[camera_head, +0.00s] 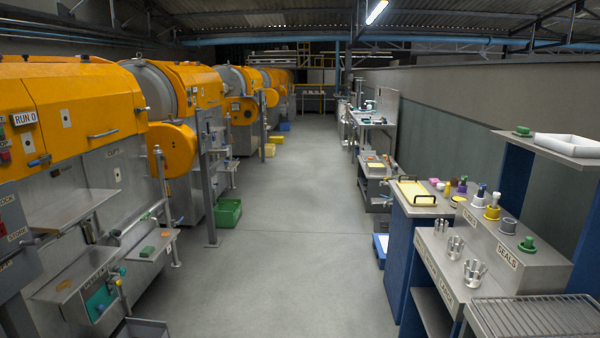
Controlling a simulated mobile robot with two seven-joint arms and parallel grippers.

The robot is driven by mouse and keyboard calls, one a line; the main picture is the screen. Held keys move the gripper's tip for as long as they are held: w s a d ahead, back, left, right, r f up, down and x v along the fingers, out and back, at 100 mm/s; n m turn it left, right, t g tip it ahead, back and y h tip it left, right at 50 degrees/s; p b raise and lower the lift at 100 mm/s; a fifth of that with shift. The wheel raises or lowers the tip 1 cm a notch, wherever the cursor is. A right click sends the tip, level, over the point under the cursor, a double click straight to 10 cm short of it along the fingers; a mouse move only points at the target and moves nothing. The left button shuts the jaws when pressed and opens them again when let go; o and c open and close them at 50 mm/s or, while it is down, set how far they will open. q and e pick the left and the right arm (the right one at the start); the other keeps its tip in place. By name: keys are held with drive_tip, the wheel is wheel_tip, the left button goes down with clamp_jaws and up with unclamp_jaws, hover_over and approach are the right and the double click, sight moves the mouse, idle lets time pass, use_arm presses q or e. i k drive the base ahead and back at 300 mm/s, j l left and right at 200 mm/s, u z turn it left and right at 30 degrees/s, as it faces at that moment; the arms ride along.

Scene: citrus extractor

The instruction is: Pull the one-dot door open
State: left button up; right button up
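The citrus machine at the left has an orange hood door (85,105) on its front, which appears shut. A small white plate (66,118) is on this door; its marking is too small to read as one dot or more. A grey bar handle (102,133) is at the door's lower edge. Another small pale plate (117,175) is on the steel panel (100,178) below, also with a marking too small to count. I cannot tell which door bears one dot. Neither of my grippers is in view.
A steel shelf (70,209) and a tray with a green block (147,251) jut out from the machine. A grey post (207,190) and a green crate (228,213) stand further along. Worktables with cups and seals (490,245) line the right. The grey aisle floor (290,230) is clear.

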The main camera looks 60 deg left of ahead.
sight(120, 164)
drive_tip(key=u, duration=2.9)
drive_tip(key=i+z, duration=0.35)
drive_tip(key=i, duration=1.65)
drive_tip(key=i+j+z, duration=0.1)
drive_tip(key=i+z, duration=0.35)
drive_tip(key=i, duration=0.95)
drive_tip(key=i+u, duration=0.3)
drive_tip(key=i, duration=0.3)
drive_tip(key=i+l+u, duration=0.3)
drive_tip(key=i, duration=0.3)
drive_tip(key=i+j+u, duration=0.15)
drive_tip(key=u, duration=0.25)
drive_tip(key=i+u, duration=0.45)
drive_tip(key=i+l+u, duration=0.1)
drive_tip(key=u, duration=0.3)
drive_tip(key=i, duration=0.15)
